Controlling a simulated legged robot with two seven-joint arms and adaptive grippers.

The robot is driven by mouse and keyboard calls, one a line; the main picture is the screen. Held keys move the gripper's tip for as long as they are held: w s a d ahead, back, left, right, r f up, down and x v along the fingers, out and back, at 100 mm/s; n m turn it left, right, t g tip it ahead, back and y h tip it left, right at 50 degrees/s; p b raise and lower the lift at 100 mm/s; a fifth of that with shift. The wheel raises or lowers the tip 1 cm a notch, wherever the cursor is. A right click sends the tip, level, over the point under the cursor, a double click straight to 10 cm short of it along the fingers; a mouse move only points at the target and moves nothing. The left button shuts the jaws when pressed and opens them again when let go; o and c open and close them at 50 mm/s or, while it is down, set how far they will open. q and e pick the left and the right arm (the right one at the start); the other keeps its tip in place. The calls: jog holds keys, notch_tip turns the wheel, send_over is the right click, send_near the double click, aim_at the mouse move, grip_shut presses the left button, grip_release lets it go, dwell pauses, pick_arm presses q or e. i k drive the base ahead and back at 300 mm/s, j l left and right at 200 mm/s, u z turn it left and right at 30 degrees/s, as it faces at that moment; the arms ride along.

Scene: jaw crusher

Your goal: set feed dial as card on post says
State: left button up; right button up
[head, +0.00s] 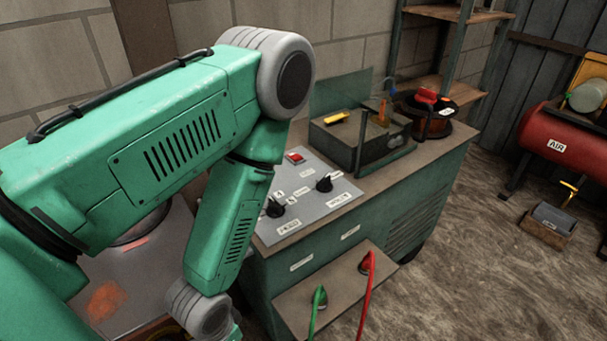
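The feed dial (274,208) is a black knob on a grey control panel (308,205) on top of a green cabinet. A white label (288,226) that seems to read FEED lies in front of it. Small marks around the knob are too small to read, and its setting cannot be told. A second black knob (324,184) sits to its right, with its own label. I cannot make out a card on a post. My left arm crosses the left half of the head view and bends down left of the panel; its gripper is out of frame. My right gripper is not in view.
A red switch (294,158) is at the panel's back. A dark box (345,138) and a cable reel (425,118) stand behind. Green (319,297) and red (367,263) connectors with cables sit on a low front ledge (340,290). A red air tank (560,138) stands right.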

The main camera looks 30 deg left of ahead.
aim_at(274, 210)
jog(key=u, duration=1.35)
